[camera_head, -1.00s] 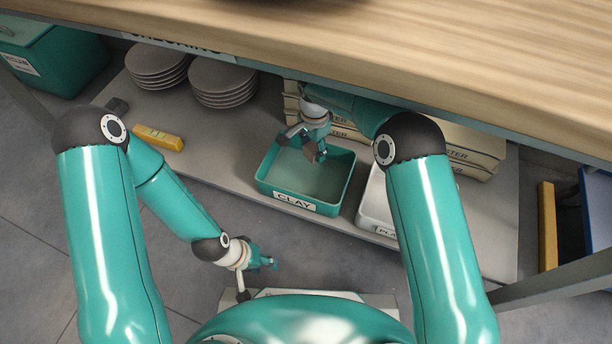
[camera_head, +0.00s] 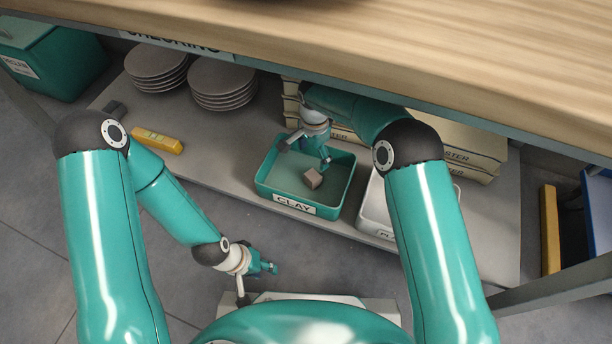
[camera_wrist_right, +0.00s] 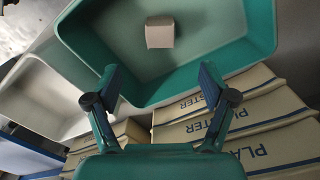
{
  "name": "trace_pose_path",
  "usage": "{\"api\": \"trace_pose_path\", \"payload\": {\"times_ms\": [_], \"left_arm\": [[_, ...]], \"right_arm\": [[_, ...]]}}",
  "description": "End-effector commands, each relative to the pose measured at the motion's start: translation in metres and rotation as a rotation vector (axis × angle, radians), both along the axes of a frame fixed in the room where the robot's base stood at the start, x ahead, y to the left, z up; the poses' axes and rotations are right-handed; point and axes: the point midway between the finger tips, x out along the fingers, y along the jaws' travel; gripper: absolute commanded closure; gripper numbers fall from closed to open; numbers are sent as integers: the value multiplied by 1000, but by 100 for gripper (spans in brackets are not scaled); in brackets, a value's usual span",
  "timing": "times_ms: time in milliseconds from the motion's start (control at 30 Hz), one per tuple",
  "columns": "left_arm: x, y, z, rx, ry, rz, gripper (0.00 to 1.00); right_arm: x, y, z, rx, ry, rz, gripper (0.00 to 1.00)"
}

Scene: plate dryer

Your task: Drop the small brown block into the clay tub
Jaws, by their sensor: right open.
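The small brown block (camera_head: 312,179) shows within the teal tub labelled CLAY (camera_head: 294,205), over its floor. I cannot tell for sure whether it rests flat there. In the right wrist view the block (camera_wrist_right: 160,32) appears inside the clay tub (camera_wrist_right: 262,25), beyond my fingertips and apart from them. My right gripper (camera_head: 318,155) is above the tub's back part, and its open, empty fingers (camera_wrist_right: 158,74) show in the wrist view. My left gripper (camera_head: 264,268) is low in front of the shelf, away from the tub; its finger opening is too small to judge.
A white tub (camera_head: 375,213) stands right of the clay tub. Bags marked PLASTER (camera_wrist_right: 245,100) lie behind it. Plate stacks (camera_head: 222,82) and a yellow level (camera_head: 158,140) are on the shelf at left. The wooden worktop (camera_head: 430,50) overhangs the shelf.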

Motion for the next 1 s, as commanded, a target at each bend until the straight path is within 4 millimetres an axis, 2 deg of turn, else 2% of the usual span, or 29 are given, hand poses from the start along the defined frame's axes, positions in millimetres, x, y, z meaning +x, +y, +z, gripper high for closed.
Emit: {"api": "trace_pose_path", "payload": {"times_ms": [167,500,700,1000], "left_arm": [[0,0,0,0,0,0,60],[0,0,0,0,0,0,60],[0,0,0,0,0,0,60],[0,0,0,0,0,0,60]], "right_arm": [[1,0,14,1,-3,0,17],[1,1,78,2,-5,-1,17],[0,0,108,1,-3,0,17],[-1,0,119,1,0,0,17]]}}
